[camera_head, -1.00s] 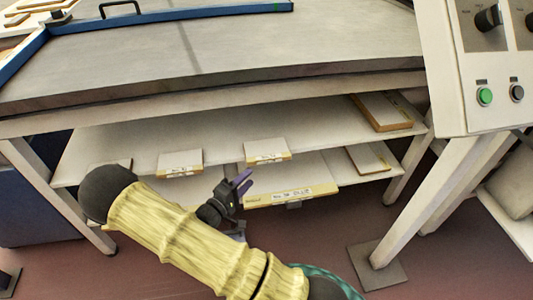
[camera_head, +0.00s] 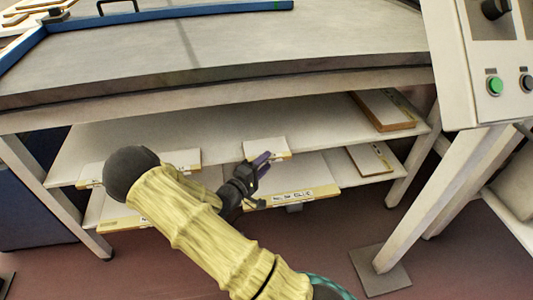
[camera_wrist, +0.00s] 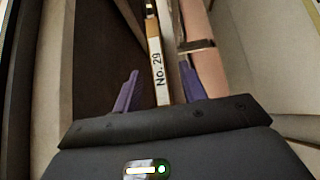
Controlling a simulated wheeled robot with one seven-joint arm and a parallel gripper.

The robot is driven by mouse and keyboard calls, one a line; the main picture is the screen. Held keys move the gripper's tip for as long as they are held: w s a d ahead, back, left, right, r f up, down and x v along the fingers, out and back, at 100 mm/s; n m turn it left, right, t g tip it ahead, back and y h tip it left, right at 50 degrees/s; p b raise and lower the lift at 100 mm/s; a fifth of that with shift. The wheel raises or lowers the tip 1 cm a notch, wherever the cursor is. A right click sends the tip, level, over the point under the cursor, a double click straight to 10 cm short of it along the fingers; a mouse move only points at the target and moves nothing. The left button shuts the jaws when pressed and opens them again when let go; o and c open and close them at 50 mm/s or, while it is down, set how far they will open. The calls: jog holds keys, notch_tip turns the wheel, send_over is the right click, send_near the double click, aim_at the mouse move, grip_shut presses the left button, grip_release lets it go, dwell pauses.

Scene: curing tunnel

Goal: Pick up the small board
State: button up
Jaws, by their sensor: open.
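A small pale board (camera_head: 264,146) with a yellow front edge lies at the front edge of the upper shelf in the head view. In the wrist view, a yellow board edge labelled "No. 29" (camera_wrist: 158,70) shows between the open fingers of my gripper (camera_wrist: 158,92). I cannot tell for certain that it is the same board. Nothing is gripped.
The upper shelf (camera_head: 215,128) sits under a heavy table (camera_head: 260,50). A larger labelled board (camera_head: 315,185) juts out below, close to my gripper. Other boards lie to the left, partly behind my arm, and right (camera_head: 384,108). A control panel (camera_head: 508,100) stands right.

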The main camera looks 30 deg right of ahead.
jog(key=shift+x, duration=1.1)
grip_shut()
